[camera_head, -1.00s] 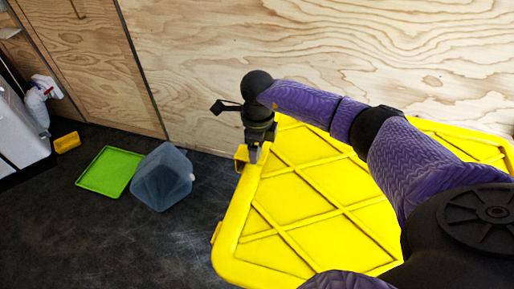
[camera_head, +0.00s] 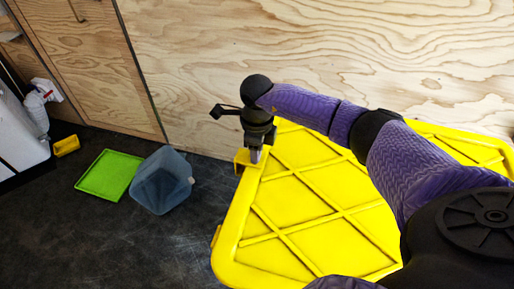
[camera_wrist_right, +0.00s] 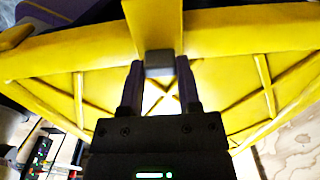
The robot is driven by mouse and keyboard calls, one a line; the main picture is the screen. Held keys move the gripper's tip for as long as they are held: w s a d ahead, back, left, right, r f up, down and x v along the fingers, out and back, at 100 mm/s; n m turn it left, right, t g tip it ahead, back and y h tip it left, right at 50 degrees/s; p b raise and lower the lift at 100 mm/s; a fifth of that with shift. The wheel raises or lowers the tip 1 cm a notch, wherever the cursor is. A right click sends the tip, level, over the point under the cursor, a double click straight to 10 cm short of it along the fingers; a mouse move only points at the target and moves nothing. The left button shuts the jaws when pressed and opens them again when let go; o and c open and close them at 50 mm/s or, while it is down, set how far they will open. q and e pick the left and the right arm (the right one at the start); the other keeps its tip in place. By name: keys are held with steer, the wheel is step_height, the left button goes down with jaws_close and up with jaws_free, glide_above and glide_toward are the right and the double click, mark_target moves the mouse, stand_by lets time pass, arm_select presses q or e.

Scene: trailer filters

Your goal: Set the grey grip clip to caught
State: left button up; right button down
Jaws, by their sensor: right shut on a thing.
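The grey grip clip (camera_wrist_right: 159,63) shows in the right wrist view as a small dark grey block at the end of a yellow strap-like part (camera_wrist_right: 155,25). My right gripper (camera_wrist_right: 160,82) is shut on it, one finger on each side. In the head view my right gripper (camera_head: 256,155) points down at the far left corner of a large yellow lid (camera_head: 295,205). A yellow latch piece (camera_head: 242,160) sticks out beside the fingertips there. The clip itself is mostly hidden by the gripper in the head view. My left gripper is not in view.
A plywood wall (camera_head: 330,55) stands close behind the yellow lid. On the dark floor to the left are a green tray (camera_head: 108,175), a translucent bluish bin (camera_head: 162,182), a small yellow piece (camera_head: 67,145) and a white bottle (camera_head: 40,100). The floor between bin and lid is clear.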

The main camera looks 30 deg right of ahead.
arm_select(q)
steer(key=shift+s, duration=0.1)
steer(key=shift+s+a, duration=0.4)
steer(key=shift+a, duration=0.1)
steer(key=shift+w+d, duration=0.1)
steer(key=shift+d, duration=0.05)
